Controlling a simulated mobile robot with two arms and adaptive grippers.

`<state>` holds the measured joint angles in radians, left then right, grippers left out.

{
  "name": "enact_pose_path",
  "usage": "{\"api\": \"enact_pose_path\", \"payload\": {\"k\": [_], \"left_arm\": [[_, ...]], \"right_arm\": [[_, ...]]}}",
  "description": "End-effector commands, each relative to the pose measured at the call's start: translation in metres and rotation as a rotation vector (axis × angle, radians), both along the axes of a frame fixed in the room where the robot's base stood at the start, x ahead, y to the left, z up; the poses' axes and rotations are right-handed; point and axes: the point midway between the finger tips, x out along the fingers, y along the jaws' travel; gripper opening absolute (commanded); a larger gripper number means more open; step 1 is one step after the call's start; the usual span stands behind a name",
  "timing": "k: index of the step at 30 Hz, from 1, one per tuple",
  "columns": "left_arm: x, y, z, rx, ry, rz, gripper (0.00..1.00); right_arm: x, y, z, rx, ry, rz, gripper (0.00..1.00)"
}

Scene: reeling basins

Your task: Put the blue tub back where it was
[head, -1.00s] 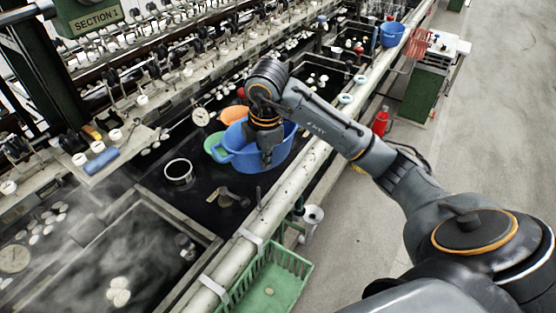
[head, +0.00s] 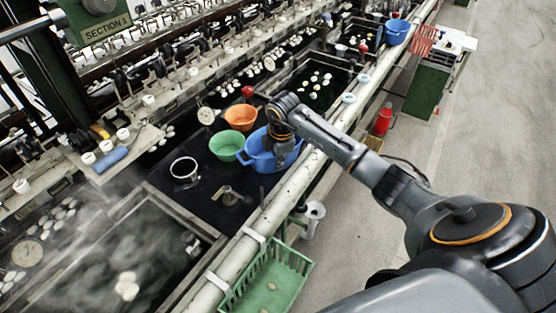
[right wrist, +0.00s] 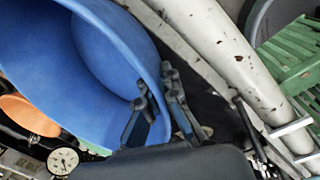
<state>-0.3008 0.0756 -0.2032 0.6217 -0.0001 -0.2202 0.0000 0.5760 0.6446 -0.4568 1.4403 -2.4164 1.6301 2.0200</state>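The blue tub (head: 256,160) is upright at the right side of the dark counter, beside the white rail. It fills much of the right wrist view (right wrist: 50,45), where its rim runs between my gripper's fingers. My right gripper (head: 279,155) is at the tub's right side. In the right wrist view this gripper (right wrist: 160,95) has one finger inside the tub and one outside, shut on the wall. I cannot tell whether the tub's base touches the counter. My left gripper is out of view.
A green basin (head: 226,146) and an orange basin (head: 241,118) stand close to the left of the tub. A white-rimmed pot (head: 184,170) is farther left. The white rail (head: 290,190) borders the counter, with a green crate (head: 268,281) below. Another blue basin (head: 396,32) stands far back.

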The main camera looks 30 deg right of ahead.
Motion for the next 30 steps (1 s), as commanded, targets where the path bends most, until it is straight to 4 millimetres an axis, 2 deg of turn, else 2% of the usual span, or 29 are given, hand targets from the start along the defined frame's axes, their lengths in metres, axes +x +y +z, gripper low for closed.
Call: {"api": "enact_pose_path", "payload": {"k": [8,9,12,20,24,30], "left_arm": [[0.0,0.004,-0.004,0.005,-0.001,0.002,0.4],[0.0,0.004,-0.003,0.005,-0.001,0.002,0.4],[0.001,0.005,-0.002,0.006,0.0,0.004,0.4],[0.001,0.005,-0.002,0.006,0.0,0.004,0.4],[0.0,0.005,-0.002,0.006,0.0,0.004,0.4],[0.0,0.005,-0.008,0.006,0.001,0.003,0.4]], "right_arm": [[0.0,0.0,-0.004,0.0,-0.001,0.0,0.0],[0.0,0.0,-0.003,0.0,0.0,0.0,0.1],[0.0,0.0,-0.003,0.0,0.0,0.0,0.28],[0.0,0.0,-0.002,0.0,0.001,0.0,0.28],[0.0,0.0,0.005,0.0,-0.001,0.0,0.28],[-0.004,0.0,0.041,0.0,-0.006,0.001,0.28]]}}
